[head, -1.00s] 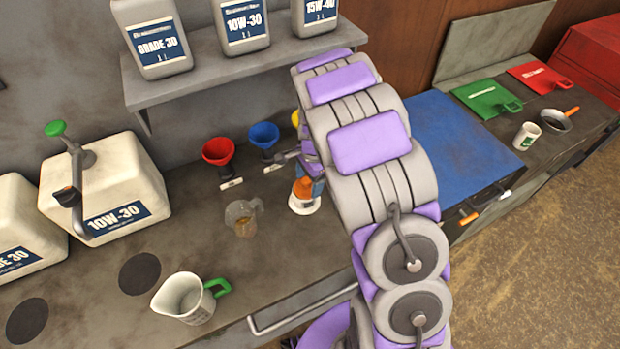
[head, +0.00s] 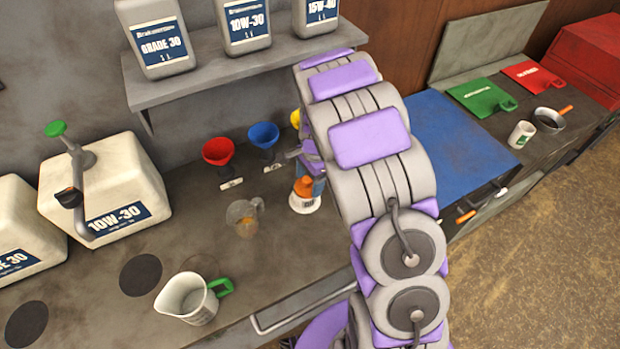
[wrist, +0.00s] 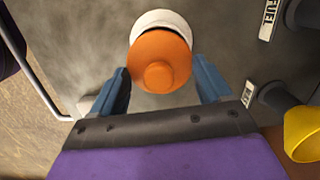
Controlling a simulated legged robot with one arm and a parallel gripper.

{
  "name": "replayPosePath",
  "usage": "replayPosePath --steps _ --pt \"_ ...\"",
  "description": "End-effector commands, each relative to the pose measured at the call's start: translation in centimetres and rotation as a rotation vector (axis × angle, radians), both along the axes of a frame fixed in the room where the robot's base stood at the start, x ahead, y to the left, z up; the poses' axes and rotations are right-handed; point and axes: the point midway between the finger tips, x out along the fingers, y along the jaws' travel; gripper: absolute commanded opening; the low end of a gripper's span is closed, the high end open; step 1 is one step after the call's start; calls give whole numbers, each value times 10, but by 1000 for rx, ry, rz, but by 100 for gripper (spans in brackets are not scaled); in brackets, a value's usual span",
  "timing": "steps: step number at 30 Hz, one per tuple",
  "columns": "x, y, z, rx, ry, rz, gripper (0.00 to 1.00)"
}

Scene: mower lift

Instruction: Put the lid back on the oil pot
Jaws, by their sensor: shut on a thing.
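The orange lid (wrist: 160,62) is between the two blue fingers of my gripper (wrist: 162,76) in the wrist view, and the gripper is shut on it. The white oil pot (wrist: 160,19) shows as a rim just beyond the lid. In the head view the orange lid (head: 303,186) is over the white pot (head: 304,203), upright on the bench. They look touching or nearly so; I cannot tell whether the lid is fully seated. My arm hides part of the gripper there, with a blue finger (head: 318,186) showing beside the lid.
A clear jug (head: 243,218) stands left of the pot. Red (head: 218,151) and blue (head: 264,135) funnels are behind it, and a yellow funnel (wrist: 304,134) is close to the gripper. A white jug (head: 187,298) stands at the front left. A shelf (head: 240,75) hangs above.

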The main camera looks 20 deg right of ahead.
Motion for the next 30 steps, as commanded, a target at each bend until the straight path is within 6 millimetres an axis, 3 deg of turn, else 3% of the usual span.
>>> replayPosePath --steps 30 --pt "0 8 -1 2 0 -2 48"
